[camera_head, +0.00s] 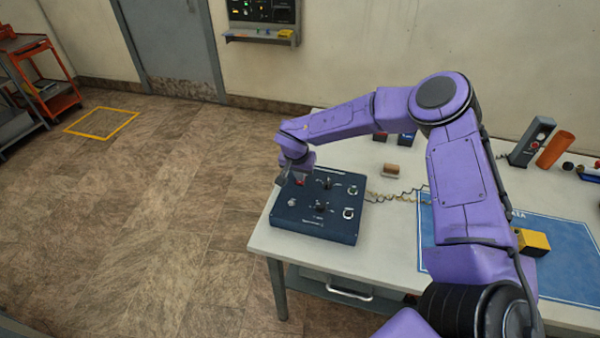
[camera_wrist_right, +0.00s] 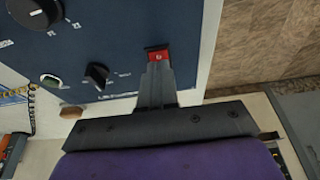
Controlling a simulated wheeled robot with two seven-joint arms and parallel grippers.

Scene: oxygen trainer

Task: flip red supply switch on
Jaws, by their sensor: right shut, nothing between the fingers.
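The red supply switch (camera_wrist_right: 158,55) sits near the edge of the dark blue trainer panel (camera_wrist_right: 110,30). In the head view the panel (camera_head: 315,228) lies on the near left part of the white table, and the red switch (camera_head: 300,182) shows as a small red spot at its far left corner. My right gripper (camera_wrist_right: 157,72) is shut and empty, with its fingertips at the red switch, touching it or very close. In the head view my right gripper (camera_head: 284,180) points down over that corner and partly hides it. I cannot tell the switch's position. My left gripper is not in view.
Black knobs (camera_head: 321,208) and sockets share the panel. A cable (camera_head: 395,197) runs right to a blue mat (camera_head: 560,250) with a yellow block (camera_head: 532,241). A brown cylinder (camera_head: 391,170) lies behind the panel.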

